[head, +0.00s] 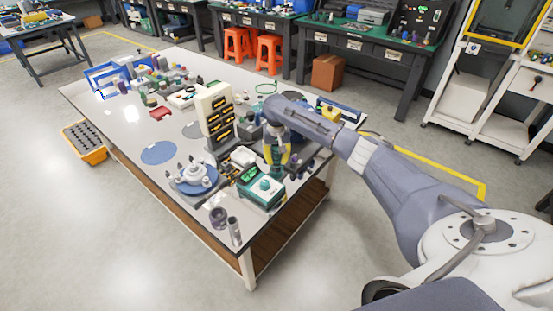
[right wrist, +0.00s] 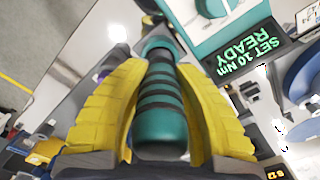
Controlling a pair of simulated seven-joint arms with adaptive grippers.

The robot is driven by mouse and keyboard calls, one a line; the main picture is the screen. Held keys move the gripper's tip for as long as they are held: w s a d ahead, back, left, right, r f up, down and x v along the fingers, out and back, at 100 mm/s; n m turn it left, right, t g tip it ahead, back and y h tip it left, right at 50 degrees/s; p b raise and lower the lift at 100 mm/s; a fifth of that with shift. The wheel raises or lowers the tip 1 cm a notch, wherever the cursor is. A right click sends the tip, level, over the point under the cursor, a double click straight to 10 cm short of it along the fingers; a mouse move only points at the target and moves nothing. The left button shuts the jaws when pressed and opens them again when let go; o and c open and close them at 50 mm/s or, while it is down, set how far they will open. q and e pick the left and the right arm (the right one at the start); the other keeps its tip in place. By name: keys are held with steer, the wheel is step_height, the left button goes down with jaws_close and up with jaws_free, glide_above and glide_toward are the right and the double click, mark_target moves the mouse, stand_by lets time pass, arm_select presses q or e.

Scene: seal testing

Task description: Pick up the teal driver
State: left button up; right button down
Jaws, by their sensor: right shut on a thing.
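The teal driver (right wrist: 161,110) has dark bands around its handle and lies between the yellow fingers of my right gripper (right wrist: 160,95) in the right wrist view. The fingers are closed on its sides. In the head view my right gripper (head: 279,155) points down over the table, just behind the teal tool box with a display (head: 262,190). The driver is small and mostly hidden there by the gripper. The same box, reading "SET 10 Nm READY", shows in the right wrist view (right wrist: 225,35), close to the driver's far end. My left gripper is in neither view.
A cream rack with yellow-marked slots (head: 215,115) stands left of my right arm. A white fixture on a blue disc (head: 194,178) is to the left of the box. Dark cylinders (head: 218,216) stand at the near edge. Bare table surrounds a flat blue disc (head: 158,153).

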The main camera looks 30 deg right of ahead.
step_height(320, 180, up, 20)
stand_by(0.6)
stand_by(1.0)
